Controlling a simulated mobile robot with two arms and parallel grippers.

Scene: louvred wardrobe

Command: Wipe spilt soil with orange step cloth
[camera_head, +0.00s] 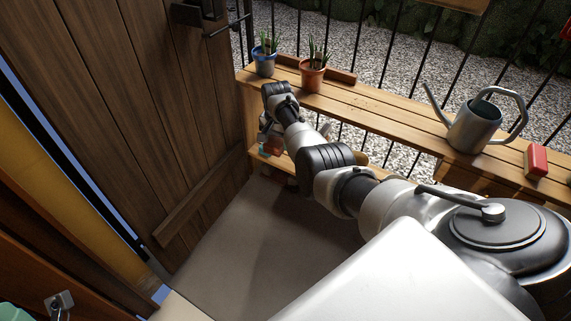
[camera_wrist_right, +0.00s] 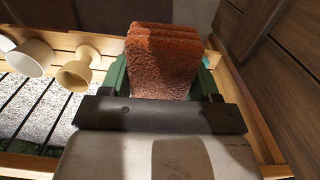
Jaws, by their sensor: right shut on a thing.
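The orange cloth (camera_wrist_right: 162,60), a thick folded textured block, is held between the green fingers of my right gripper (camera_wrist_right: 163,78) in the right wrist view. In the head view my right arm reaches down to the lower shelf of the wooden bench (camera_head: 400,117), and its hand is mostly hidden behind the arm; a bit of orange (camera_head: 273,147) shows there. Faint dark specks, possibly soil, lie on the bench top, too small to tell surely. My left gripper is not in view.
A blue pot (camera_head: 264,62) and a terracotta pot (camera_head: 313,77) with plants stand at the bench's left end. A metal watering can (camera_head: 474,126) and a red block (camera_head: 536,161) stand right. Two pale cups (camera_wrist_right: 78,74) sit near the cloth. A wooden door (camera_head: 150,90) is left.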

